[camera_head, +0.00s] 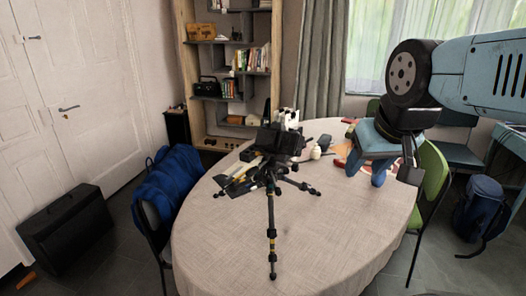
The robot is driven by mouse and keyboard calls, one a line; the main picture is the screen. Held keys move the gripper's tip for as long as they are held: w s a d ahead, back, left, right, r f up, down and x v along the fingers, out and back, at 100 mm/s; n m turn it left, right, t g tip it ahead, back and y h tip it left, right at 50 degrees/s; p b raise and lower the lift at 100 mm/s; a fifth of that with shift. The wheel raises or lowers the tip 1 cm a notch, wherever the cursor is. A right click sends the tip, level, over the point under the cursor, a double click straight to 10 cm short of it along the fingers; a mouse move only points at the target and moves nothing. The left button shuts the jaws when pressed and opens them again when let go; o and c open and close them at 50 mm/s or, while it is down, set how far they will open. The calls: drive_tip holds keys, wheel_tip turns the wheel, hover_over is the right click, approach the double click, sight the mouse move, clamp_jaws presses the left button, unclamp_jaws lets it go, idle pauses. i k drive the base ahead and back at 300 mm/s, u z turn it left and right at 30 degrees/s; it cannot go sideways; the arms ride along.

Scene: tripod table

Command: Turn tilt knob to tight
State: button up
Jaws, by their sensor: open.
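A small black tripod (271,205) stands with its legs spread on the oval table (330,225). A dark camera or head (280,141) sits on top of it. The tilt knob is too small to make out from here. My gripper (394,179) is at the right, above the table's right side, with its fingers pointing down. It is open and empty, and well apart from the tripod. My blue-grey arm enters from the right edge.
Flat dark and yellow items (238,180) lie behind the tripod. A green chair (433,180) stands at the right, and a blue jacket (175,185) hangs on a chair at the left. The table's front half is mostly clear.

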sight(295, 167)
drive_tip(key=z, duration=0.85)
drive_tip(key=k, duration=1.35)
drive_tip(key=u, duration=0.35)
drive_tip(key=i, duration=1)
drive_tip(key=z, duration=0.1)
